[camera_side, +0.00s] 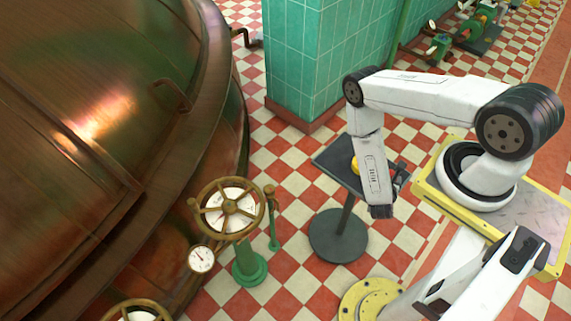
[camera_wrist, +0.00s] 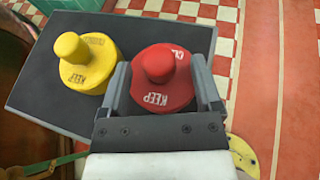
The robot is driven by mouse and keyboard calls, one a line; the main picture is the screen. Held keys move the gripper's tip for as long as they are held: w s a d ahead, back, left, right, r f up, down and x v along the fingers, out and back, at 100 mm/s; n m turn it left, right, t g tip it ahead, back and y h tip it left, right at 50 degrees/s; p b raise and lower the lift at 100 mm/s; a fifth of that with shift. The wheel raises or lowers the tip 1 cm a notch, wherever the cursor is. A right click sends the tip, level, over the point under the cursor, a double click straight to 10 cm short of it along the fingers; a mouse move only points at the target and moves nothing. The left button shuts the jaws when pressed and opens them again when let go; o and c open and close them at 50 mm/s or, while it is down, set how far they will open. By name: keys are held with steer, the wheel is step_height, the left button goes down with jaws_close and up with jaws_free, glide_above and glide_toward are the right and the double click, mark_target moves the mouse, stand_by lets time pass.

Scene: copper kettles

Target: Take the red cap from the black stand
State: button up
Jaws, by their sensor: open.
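The red cap (camera_wrist: 160,97) with a round knob sits on the black stand (camera_wrist: 42,98) in the wrist view, with the word KEEP on its face. My gripper (camera_wrist: 160,70) is open, one finger to the left of the red cap and one to its right. The cap lies between them, and I cannot tell whether either finger touches it. In the side view the black stand (camera_side: 338,238) has a flat square top on a post with a round foot. My arm covers part of that top, and the red cap is hidden there.
A yellow cap (camera_wrist: 87,66) sits on the stand just left of the left finger; it also shows in the side view (camera_side: 355,166). A handwheel valve (camera_side: 231,207) and a large copper kettle (camera_side: 90,130) stand to the left. A green tiled pillar (camera_side: 312,60) rises behind.

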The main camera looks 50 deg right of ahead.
steer(key=shift+w+d+f, duration=0.2)
steer(key=shift+d+f, duration=0.05)
steer(key=shift+d, duration=0.4)
jaws_close()
